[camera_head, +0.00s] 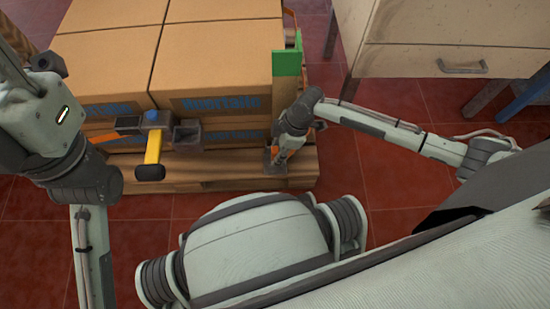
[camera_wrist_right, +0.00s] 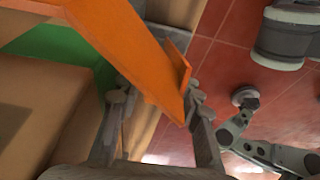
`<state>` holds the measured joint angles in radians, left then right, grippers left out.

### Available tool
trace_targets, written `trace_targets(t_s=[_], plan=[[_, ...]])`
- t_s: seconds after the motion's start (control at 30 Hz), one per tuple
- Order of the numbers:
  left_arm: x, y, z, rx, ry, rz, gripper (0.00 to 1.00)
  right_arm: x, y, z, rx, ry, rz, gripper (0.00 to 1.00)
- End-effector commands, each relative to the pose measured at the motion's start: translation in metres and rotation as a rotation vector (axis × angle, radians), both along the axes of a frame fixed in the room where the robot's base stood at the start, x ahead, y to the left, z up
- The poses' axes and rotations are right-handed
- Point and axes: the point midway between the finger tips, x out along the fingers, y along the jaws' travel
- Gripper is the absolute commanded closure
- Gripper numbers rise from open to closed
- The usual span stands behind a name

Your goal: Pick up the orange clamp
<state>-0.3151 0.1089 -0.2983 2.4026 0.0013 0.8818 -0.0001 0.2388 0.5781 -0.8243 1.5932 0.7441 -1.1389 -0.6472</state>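In the right wrist view, a long orange piece (camera_wrist_right: 125,45), which looks like the orange clamp, slants from the top left toward the right gripper (camera_wrist_right: 160,105). Its lower end lies close to the right-hand finger; I cannot tell whether they touch. The two fingers are apart, with a gap between them. In the head view my right gripper (camera_head: 276,160) points down at the front right corner of the stacked boxes, with a little orange visible beside it. Most of the clamp is hidden there.
Cardboard boxes (camera_head: 212,62) stand on a wooden pallet (camera_head: 225,183), with a green corner piece (camera_head: 287,62) at their right. A blue-and-black device with a yellow handle (camera_head: 153,150) sits at their front. A pale cabinet (camera_head: 450,28) stands at the right. Red tiled floor (camera_head: 372,190) is open between.

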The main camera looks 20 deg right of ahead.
Motion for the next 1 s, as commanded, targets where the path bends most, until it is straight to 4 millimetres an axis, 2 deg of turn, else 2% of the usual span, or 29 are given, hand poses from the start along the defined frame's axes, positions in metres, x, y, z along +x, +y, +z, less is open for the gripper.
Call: trace_targets(t_s=[0.3, 0.57, 0.87, 1.0], plan=[[0.001, -0.001, 0.001, 0.004, -0.006, -0.001, 0.70, 0.001, 0.001, -0.005, 0.000, -0.001, 0.001, 0.67], [0.001, -0.001, 0.001, 0.005, -0.005, -0.001, 0.70, 0.001, 0.001, -0.005, 0.000, -0.001, 0.001, 0.99], [0.001, -0.001, 0.002, 0.005, -0.005, -0.001, 0.70, 0.001, 0.001, -0.003, 0.000, -0.002, 0.000, 1.00], [0.000, 0.000, 0.006, 0.004, -0.008, -0.001, 0.70, 0.001, 0.002, 0.006, 0.001, -0.003, 0.001, 1.00]])
